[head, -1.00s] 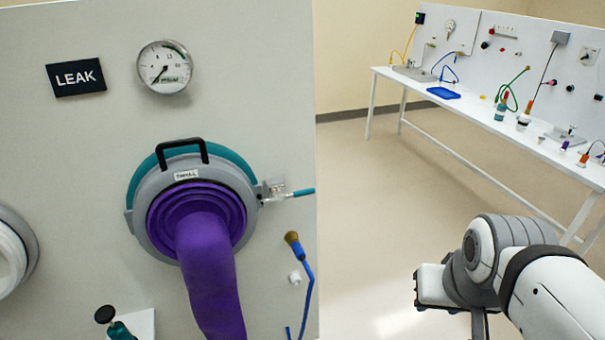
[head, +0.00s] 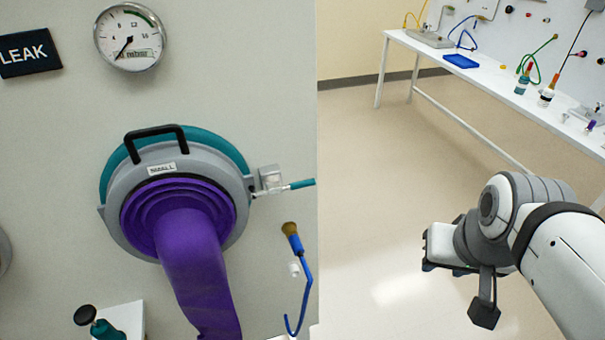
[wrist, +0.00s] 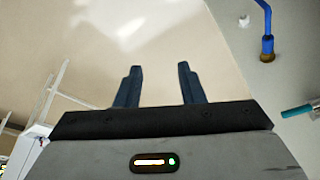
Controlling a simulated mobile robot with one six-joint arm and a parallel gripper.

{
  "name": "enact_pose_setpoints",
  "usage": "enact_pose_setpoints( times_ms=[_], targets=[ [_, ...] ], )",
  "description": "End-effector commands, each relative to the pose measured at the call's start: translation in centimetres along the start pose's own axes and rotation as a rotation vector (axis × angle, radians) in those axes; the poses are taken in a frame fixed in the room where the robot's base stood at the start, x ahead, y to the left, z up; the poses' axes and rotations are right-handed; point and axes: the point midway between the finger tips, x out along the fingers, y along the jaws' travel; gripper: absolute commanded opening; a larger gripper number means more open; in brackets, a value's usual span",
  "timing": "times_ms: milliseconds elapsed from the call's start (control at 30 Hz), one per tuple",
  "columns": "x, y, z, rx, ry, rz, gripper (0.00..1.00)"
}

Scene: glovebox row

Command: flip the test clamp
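A small clamp (head: 270,180) with a clear-grey body and a teal-tipped lever (head: 301,184) sits at the right side of the grey ring of a glove port. Its lever points right, roughly level. It looks like the test clamp, though no label names it. The teal tip also shows at the right edge of the wrist view (wrist: 297,110). My gripper is open and empty in the wrist view (wrist: 160,75), its two dark blue fingers apart over the floor. In the head view my gripper is right of the clamp, clear of it; its fingertips are mostly hidden.
A purple glove (head: 195,260) hangs from the port marked SMALL. A blue hose with a brass end (head: 291,238) hangs below the clamp. A gauge (head: 129,37) and a LEAK sign (head: 28,52) are above. A white bench (head: 480,85) stands behind. Floor between is clear.

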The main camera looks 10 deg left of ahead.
Motion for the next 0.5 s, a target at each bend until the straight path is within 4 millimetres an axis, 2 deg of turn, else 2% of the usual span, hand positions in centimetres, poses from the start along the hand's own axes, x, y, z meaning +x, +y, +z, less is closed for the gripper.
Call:
enact_pose_setpoints(
  times_ms=[133, 267, 367, 500],
  targets=[
    [3.2, -3.1, 0.6, 0.043, -0.111, -0.148, 0.35],
    [6.0, -8.1, 0.4, 0.08, -0.243, -0.405, 0.35],
    [7.2, -12.1, -0.9, 0.108, -0.315, -0.641, 0.35],
    [7.8, -16.6, -4.3, 0.151, -0.346, -0.984, 0.35]
  ],
)
